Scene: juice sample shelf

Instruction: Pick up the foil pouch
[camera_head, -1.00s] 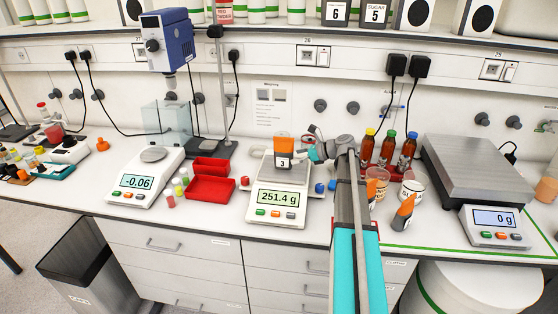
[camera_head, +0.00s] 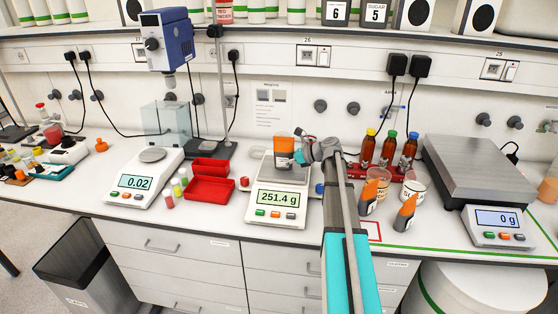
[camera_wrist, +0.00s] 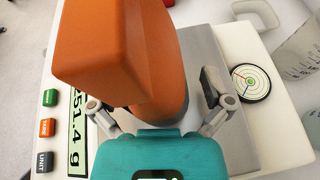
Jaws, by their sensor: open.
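An orange packet with a darker lower band, which I take to be the foil pouch (camera_head: 284,145), stands upright on the pan of the middle scale (camera_head: 282,202). In the wrist view the pouch (camera_wrist: 110,50) looks large, with a flat orange top and a rounded body. My gripper (camera_head: 298,157) reaches it from the right. In the wrist view my gripper (camera_wrist: 155,100) is open, with one finger on each side of the pouch.
Red trays (camera_head: 209,188) lie left of the scale. Brown bottles (camera_head: 388,150) in a red rack, cups (camera_head: 414,184) and orange-and-grey items (camera_head: 405,213) stand to the right. A large scale (camera_head: 478,173) is farther right. The shelf (camera_head: 270,33) runs above.

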